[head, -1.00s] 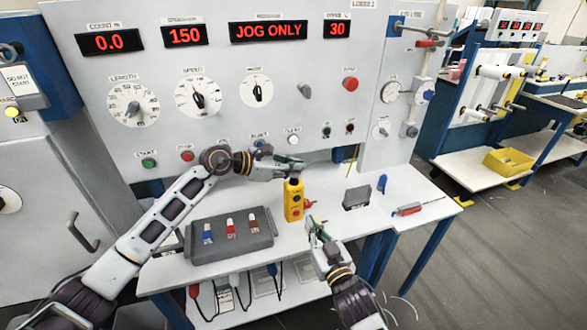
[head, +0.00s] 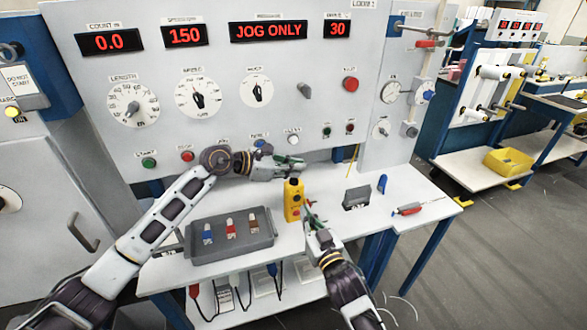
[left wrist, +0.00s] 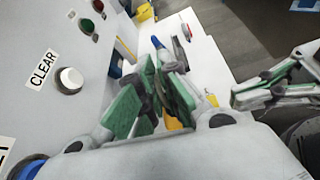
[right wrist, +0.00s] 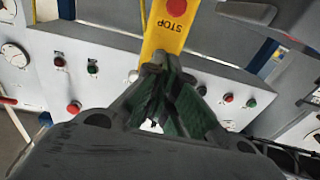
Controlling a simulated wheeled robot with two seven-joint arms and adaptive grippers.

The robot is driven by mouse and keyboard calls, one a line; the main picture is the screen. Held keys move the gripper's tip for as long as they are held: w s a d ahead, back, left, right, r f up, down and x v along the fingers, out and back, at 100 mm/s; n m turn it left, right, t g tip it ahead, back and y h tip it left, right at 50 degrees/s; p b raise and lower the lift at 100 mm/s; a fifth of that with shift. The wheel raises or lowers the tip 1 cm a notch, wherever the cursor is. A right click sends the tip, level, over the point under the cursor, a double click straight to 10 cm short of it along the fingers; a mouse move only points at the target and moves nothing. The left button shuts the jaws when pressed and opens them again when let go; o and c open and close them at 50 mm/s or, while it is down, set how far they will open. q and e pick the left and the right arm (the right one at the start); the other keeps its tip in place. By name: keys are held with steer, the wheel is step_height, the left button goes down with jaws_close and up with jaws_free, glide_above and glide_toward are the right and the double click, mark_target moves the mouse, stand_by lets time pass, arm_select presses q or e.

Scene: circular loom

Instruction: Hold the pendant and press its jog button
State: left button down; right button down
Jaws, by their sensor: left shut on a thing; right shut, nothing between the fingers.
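The yellow pendant (head: 291,203) stands upright over the light table, with a dark top and reddish buttons on its front. My left gripper (head: 296,165) is shut on its top end from behind. In the left wrist view a sliver of the yellow pendant (left wrist: 173,124) shows below the green-padded fingers (left wrist: 172,62). My right gripper (head: 308,207) is shut and empty, close to the pendant's front right side. In the right wrist view its tips (right wrist: 160,72) overlap the pendant (right wrist: 160,42), near the word STOP and a red button. I cannot tell whether they touch, nor which button is jog.
A grey tray (head: 205,252) with several small coloured items lies left of the pendant. A dark grey block (head: 356,197), a blue item (head: 382,184) and a red-handled tool (head: 408,209) lie to the right. The control panel (head: 215,60) reads JOG ONLY.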

mark_target(297, 200)
steer(key=shift+x, duration=1)
steer(key=shift+x, duration=1.45)
stand_by(0.6)
steer(key=shift+v, duration=2)
